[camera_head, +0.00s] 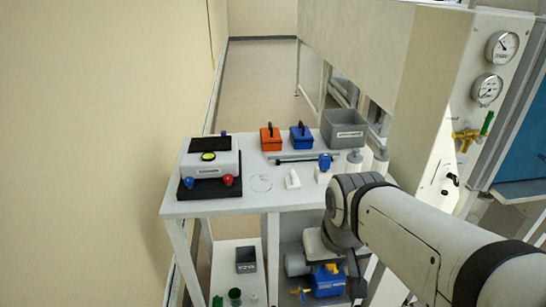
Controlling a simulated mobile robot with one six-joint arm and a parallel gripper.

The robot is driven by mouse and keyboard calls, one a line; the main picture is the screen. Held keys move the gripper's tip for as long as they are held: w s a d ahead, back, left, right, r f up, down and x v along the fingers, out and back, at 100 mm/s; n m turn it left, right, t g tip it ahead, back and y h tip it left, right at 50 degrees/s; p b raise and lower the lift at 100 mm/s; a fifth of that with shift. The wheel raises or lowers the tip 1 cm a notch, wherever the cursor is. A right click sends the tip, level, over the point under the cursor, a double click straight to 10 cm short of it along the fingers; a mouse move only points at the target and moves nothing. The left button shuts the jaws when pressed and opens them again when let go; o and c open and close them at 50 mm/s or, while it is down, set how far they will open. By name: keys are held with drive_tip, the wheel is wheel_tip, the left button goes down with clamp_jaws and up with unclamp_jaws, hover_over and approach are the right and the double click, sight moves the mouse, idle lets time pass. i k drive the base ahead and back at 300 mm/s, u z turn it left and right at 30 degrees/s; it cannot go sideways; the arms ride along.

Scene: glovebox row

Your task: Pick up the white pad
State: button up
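A small white object (292,180), which looks like the white pad, lies flat on the white table top (205,208), near its front middle. It is too small to make out in detail. My arm comes in from the right and bends down in front of the table's right front corner. My gripper (357,284) seems to be the dark end below the wrist, lower than the table top and to the right of the pad, well apart from it. Its fingers are not clear, so I cannot tell whether it is open or shut.
A grey instrument (220,162) with red and blue knobs stands left of the pad. A thin ring (261,183) lies beside it. Behind are an orange box (270,139), a blue box (302,137), a grey bin (344,129) and a dark bar (296,158). Lower shelves hold a blue-yellow pump (327,281).

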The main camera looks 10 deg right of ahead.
sight(292, 182)
drive_tip(key=z, duration=0.1)
drive_tip(key=i, duration=0.9)
drive_tip(key=u, duration=0.05)
